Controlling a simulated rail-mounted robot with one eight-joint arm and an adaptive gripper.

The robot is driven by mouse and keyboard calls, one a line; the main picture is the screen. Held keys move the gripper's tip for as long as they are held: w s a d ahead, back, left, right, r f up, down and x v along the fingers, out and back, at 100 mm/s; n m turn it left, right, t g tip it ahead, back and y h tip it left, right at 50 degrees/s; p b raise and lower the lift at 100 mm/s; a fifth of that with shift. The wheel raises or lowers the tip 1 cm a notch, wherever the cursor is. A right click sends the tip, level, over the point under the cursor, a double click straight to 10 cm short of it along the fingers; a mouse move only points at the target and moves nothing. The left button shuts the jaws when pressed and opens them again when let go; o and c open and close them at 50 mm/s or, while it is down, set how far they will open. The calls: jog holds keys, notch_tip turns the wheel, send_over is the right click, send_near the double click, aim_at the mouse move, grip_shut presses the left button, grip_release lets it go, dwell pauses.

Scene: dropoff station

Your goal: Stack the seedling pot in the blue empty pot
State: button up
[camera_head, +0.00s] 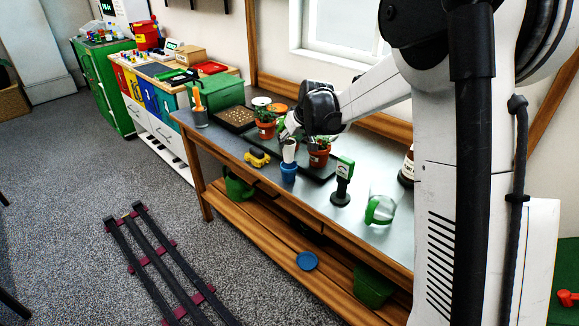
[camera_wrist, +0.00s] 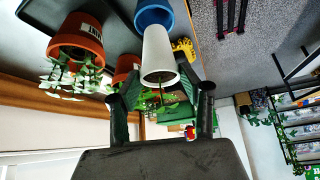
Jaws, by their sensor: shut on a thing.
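The seedling pot (camera_wrist: 158,50) is a white tapered pot with a small green seedling. My gripper (camera_wrist: 160,98) is shut on it near its rim, with a dark finger on either side. In the head view the white pot (camera_head: 290,150) hangs upright below my gripper (camera_head: 291,134). The blue pot (camera_head: 288,173) stands on the bench directly under it; it also shows in the wrist view (camera_wrist: 153,14). The white pot's lower end is at the blue pot's rim. Whether it is just above or slightly inside, I cannot tell.
A yellow toy-like object (camera_head: 257,158) lies to the left. A green-and-black device (camera_head: 343,180) and a clear container with green (camera_head: 380,208) stand to the right. The bench front edge is close.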

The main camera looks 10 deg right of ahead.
aim_at(291, 157)
jog(key=shift+f, duration=3.45)
jog(key=shift+f, duration=0.1)
jog(key=shift+f+b, duration=0.25)
jog(key=shift+b, duration=0.1)
jog(key=o, duration=1.2)
